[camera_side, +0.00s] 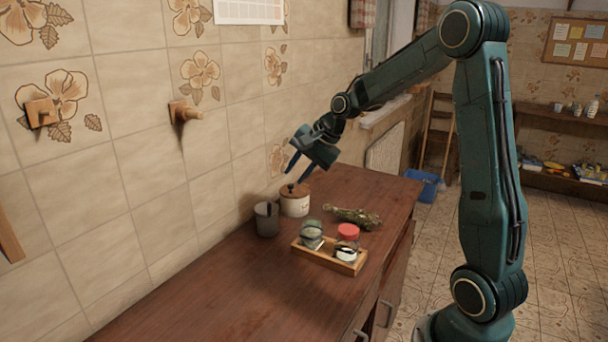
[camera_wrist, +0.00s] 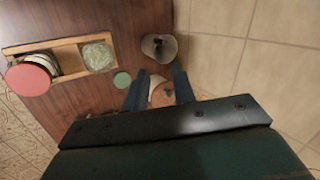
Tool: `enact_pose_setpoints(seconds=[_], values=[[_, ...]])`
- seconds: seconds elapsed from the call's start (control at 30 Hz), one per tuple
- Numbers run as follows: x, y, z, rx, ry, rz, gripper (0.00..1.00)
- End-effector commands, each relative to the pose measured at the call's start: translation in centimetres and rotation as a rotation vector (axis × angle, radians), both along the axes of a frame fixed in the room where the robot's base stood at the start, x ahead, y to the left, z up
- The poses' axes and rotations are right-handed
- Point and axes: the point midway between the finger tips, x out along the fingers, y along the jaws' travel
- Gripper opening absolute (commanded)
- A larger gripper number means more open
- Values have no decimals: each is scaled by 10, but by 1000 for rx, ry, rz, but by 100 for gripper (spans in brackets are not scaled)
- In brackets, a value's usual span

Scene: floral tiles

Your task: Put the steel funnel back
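A dark grey metal vessel (camera_side: 266,218), which looks like the steel funnel or a cup, stands on the wooden counter near the tiled wall; I cannot tell its exact shape. In the wrist view it shows as a flared grey form (camera_wrist: 155,46) with a dark middle, ahead of my fingertips. My gripper (camera_side: 297,173) is open and empty, pointing down above the pale lidded canister (camera_side: 295,204). In the wrist view the canister's brown lid (camera_wrist: 163,95) shows between the fingers. A wooden peg (camera_side: 186,113) sticks out of the wall, empty.
A wooden tray (camera_side: 314,257) holds a red-lidded jar (camera_side: 347,236) and a greenish jar (camera_side: 311,236). A dried herb bundle (camera_side: 354,217) lies behind it. Another wooden wall fitting (camera_side: 40,112) is at the far left. The counter's near part (camera_side: 220,300) is clear.

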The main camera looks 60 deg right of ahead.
Motion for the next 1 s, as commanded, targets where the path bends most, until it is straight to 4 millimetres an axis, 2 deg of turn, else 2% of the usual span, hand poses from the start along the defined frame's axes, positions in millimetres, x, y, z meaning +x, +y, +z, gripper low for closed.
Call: enact_pose_setpoints(seconds=[0.2, 0.5, 0.7, 1.0], values=[[-31, 49, 32, -154, 5, 200, 26], [-91, 107, 63, -366, 10, 491, 26], [-137, 135, 73, -494, 12, 675, 26], [-209, 163, 74, -668, 1, 945, 26]])
